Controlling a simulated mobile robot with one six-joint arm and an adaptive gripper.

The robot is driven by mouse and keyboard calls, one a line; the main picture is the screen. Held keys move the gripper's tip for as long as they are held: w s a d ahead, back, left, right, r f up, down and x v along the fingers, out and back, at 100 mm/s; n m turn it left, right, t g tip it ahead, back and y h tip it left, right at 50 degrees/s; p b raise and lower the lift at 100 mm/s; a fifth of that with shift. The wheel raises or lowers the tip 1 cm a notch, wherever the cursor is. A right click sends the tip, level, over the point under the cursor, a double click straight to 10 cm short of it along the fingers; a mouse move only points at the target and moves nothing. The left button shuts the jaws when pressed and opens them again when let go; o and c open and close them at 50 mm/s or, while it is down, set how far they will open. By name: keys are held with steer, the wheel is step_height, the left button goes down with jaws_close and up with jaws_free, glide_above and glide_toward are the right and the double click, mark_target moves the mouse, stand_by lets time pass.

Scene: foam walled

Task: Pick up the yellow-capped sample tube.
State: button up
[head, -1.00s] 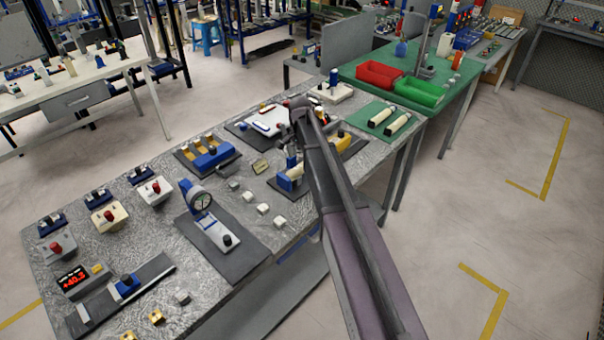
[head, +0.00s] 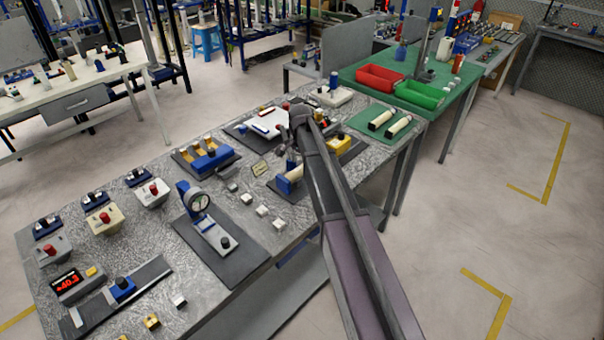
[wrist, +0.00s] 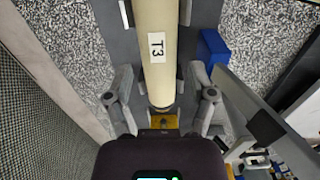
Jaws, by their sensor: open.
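A cream tube (wrist: 156,45) with a white label reading T3 lies lengthwise between the fingers of my gripper (wrist: 156,75) in the wrist view. The fingers stand open on either side of it, with no clear grip. A small yellow piece (wrist: 160,121) shows at the tube's near end, close to my palm; I cannot tell whether it is a cap. In the head view, the pale tube (head: 294,173) lies on a fixture with blue ends, partly hidden by my arm. My gripper (head: 291,160) is low beside it, and its fingertips are hard to make out.
Two more cream tubes with dark ends (head: 380,120) lie on a green mat at the bench's far right. A yellow block (head: 340,143) stands just right of my arm. A dial gauge stand (head: 198,202) and small white blocks (head: 262,210) are to the left.

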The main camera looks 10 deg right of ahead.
mark_target(301, 167)
steer(key=shift+f+b, duration=1.65)
steer(key=shift+f, duration=0.3)
jaws_close()
steer(key=shift+r, duration=0.25)
step_height(301, 167, up, 18)
steer(key=p, duration=1.8)
steer(key=shift+f, duration=0.2)
